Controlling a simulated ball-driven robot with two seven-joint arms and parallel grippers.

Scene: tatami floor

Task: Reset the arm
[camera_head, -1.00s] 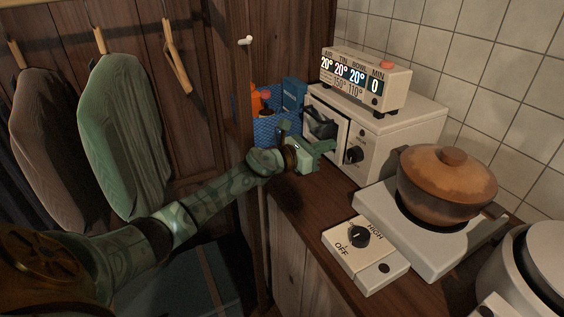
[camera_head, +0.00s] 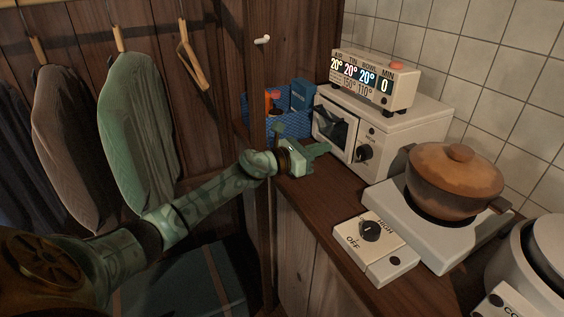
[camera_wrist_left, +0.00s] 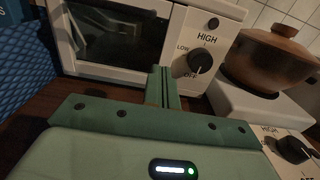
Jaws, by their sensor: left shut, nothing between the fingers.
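My left arm reaches in from the left in the head view, and its green left gripper (camera_head: 318,151) is over the wooden counter, in front of the small white oven (camera_head: 385,128). The gripper is shut and empty. In the left wrist view its fingers (camera_wrist_left: 162,86) are together and point at the oven front, between the dark window and the HIGH/LOW/OFF knob (camera_wrist_left: 200,62). I cannot tell whether the fingertips touch the oven. My right gripper is not in view.
A clay pot (camera_head: 455,180) sits on a white hot plate (camera_head: 430,238) with a knob box (camera_head: 374,247). A rice cooker (camera_head: 530,262) stands at lower right. A blue basket (camera_head: 262,125) is behind the gripper. A display unit (camera_head: 371,78) tops the oven. Coats (camera_head: 140,140) hang at left.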

